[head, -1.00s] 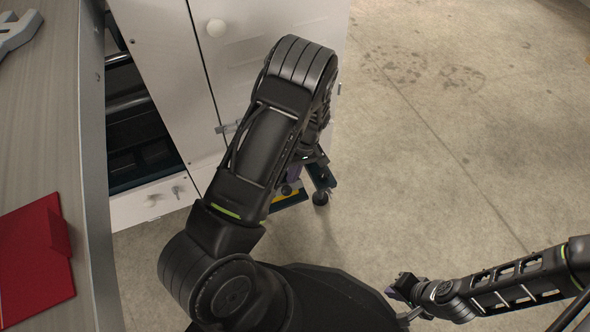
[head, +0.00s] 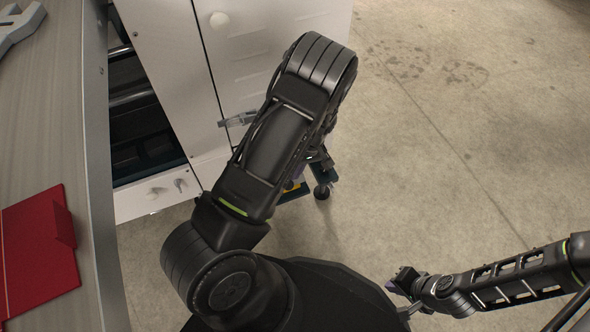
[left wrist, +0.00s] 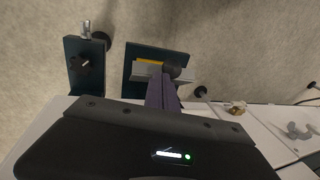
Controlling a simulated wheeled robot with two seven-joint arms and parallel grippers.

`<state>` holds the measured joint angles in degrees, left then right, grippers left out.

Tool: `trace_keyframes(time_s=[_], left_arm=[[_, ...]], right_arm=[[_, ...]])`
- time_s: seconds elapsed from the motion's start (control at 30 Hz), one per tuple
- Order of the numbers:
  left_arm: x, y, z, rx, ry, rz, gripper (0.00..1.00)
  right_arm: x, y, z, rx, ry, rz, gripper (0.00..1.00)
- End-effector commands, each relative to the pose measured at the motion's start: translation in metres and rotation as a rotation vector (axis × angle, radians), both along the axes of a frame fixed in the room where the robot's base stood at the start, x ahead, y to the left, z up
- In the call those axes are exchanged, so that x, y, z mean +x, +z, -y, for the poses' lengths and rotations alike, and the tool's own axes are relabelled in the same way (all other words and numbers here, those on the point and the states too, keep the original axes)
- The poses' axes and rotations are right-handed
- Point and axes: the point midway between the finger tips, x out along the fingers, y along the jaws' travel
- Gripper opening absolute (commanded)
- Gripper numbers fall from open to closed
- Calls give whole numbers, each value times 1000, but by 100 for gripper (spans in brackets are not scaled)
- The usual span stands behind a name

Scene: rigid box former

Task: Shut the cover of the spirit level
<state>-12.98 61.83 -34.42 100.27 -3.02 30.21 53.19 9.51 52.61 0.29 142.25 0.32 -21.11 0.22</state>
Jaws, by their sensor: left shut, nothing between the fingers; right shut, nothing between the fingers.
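A yellow strip (left wrist: 150,62) with a light grey part (left wrist: 146,73) sits on a dark teal plate in the left wrist view. It looks like the spirit level, but I cannot tell its cover's position. Some yellow also shows low behind my left arm in the head view (head: 292,187). My left gripper (left wrist: 166,82) has purple fingers, shut and empty, with the tips over or against the grey part; contact is unclear. In the head view my arm mostly hides it. My right gripper (head: 394,286) is shut and empty, low at the right, away from the level.
A second teal plate with a black knob (left wrist: 84,62) stands left in the wrist view. A pale cabinet (head: 265,60) with a latch (head: 238,119) is behind my left arm. A bench with a red folder (head: 40,255) is at left. The floor at right is clear.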

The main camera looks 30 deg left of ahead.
Motion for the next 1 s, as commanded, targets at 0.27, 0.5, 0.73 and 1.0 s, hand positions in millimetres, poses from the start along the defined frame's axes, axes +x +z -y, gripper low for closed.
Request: trace_keyframes(time_s=[0.27,0.5,0.73,1.0], left_arm=[[-4,-2,5,42,-3,27,0],[-10,-10,14,140,-9,91,0],[-19,-29,27,309,-15,209,0],[-26,-50,38,504,-11,349,0]], right_arm=[[0,2,0,0,0,-1,0],[0,2,0,0,0,-1,0],[2,-17,0,-1,-3,5,0],[7,-49,-1,-4,-10,18,0]])
